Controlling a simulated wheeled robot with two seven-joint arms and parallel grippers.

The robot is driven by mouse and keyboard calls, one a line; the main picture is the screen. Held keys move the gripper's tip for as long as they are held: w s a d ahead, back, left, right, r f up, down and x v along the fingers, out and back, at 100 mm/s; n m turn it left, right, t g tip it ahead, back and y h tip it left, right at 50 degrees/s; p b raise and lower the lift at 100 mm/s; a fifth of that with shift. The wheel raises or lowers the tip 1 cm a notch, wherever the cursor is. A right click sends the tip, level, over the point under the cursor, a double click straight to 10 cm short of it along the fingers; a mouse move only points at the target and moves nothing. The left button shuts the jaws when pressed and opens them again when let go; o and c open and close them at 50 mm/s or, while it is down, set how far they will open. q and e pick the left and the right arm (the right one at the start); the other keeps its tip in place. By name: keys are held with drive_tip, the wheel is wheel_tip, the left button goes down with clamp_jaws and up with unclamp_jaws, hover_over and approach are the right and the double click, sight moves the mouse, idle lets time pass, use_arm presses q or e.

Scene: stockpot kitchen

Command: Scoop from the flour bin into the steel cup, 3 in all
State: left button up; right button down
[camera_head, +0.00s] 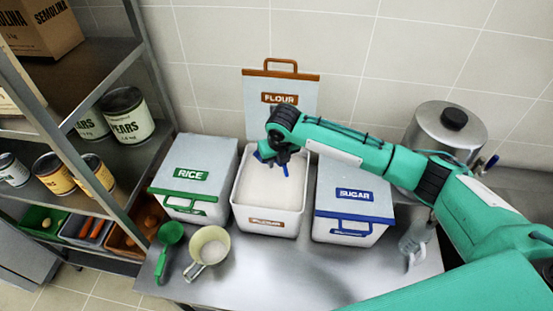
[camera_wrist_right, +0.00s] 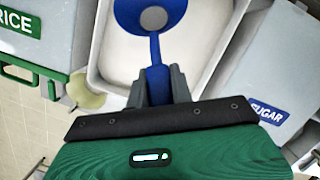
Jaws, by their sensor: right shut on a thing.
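The flour bin (camera_head: 270,222) is a white box with its orange-edged lid (camera_head: 280,100) standing up behind it; it holds white flour (camera_head: 270,188). My right gripper (camera_head: 284,158) is over the bin's back part, shut on the handle of a blue scoop (camera_head: 262,157). In the right wrist view the gripper (camera_wrist_right: 157,88) grips the blue handle, and the scoop's round bowl (camera_wrist_right: 150,16) is over the flour. I cannot tell whether the bowl holds flour. The cup (camera_head: 209,246), cream-looking with a handle, stands front left of the bin with white contents. My left gripper is out of view.
The closed rice bin (camera_head: 197,165) stands left of the flour bin, the closed sugar bin (camera_head: 345,200) right. A green scoop (camera_head: 170,235) lies left of the cup. The front counter middle is clear.

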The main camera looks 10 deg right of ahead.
wheel_tip(320, 180, down, 9)
drive_tip(key=b, duration=0.3)
drive_tip(key=shift+r, duration=0.15)
idle(0.3)
idle(1.5)
drive_tip(key=shift+r, duration=7.3)
drive_tip(key=shift+s+f+t, duration=0.2)
drive_tip(key=shift+f+t, duration=0.2)
drive_tip(key=shift+f, duration=0.15)
drive_tip(key=shift+s+d+f+t, duration=0.15)
drive_tip(key=shift+s+f+t, duration=0.4)
drive_tip(key=shift+f+t, duration=0.45)
drive_tip(key=shift+s+f+t+y, duration=0.25)
drive_tip(key=shift+f+t, duration=0.3)
drive_tip(key=shift+t, duration=0.3)
drive_tip(key=shift+s+f+t+y, duration=0.15)
drive_tip(key=shift+s+f+t, duration=0.25)
drive_tip(key=shift+t, duration=0.45)
